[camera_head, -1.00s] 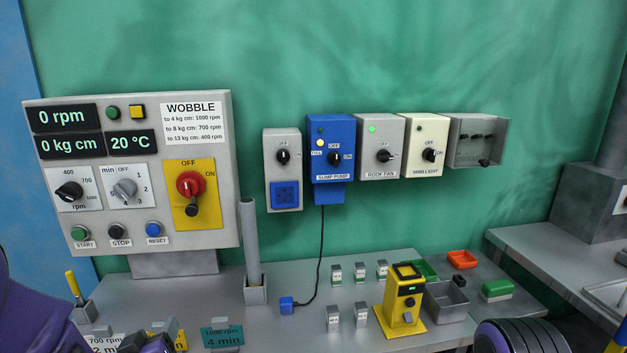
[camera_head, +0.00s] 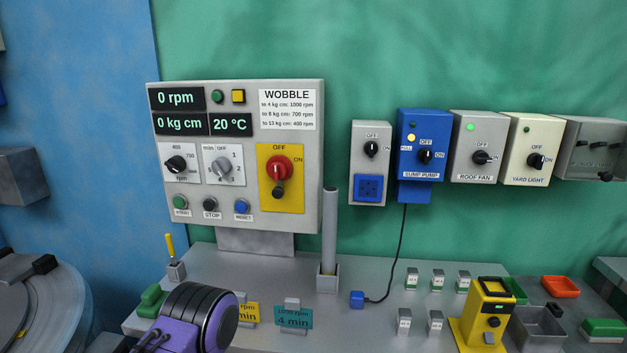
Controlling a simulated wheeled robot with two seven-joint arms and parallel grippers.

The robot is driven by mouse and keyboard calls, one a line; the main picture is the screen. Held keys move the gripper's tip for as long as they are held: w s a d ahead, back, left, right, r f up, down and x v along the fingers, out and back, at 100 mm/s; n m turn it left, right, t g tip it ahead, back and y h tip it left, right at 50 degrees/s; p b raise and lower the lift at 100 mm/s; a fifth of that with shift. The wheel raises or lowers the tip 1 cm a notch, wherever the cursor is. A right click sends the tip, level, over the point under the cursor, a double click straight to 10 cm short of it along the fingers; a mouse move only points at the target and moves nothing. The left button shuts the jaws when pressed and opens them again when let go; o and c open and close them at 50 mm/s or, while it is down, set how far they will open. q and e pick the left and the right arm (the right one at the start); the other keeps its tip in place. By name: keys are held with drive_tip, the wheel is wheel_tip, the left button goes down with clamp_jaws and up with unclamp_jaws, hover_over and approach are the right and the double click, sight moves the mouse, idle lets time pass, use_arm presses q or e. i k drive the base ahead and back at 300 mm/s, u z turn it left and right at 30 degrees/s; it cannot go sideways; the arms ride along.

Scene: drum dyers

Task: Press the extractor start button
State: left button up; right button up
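The extractor panel (camera_head: 316,150) is a pale grey box on the green wall. Its green START button (camera_head: 180,202) is at the lower left, beside the black STOP button (camera_head: 211,204) and the blue RESET button (camera_head: 242,206). Nothing touches the START button. The displays read 0 rpm (camera_head: 178,98), 0 kg cm and 20 °C. A purple arm part of mine with dark rings shows at the bottom, below and in front of the panel. Neither gripper's fingers show.
A red rotary switch (camera_head: 278,167) on a yellow plate is at the panel's right. A grey upright tube (camera_head: 329,225) stands on the bench. A yellow-handled tool (camera_head: 170,245) and a green block (camera_head: 151,300) are at the bench's left. The space before the buttons is clear.

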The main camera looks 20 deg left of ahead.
sight(178, 202)
drive_tip(key=u, duration=0.9)
drive_tip(key=k, duration=0.35)
drive_tip(key=u, duration=0.5)
drive_tip(key=i, duration=0.35)
drive_tip(key=z, duration=0.1)
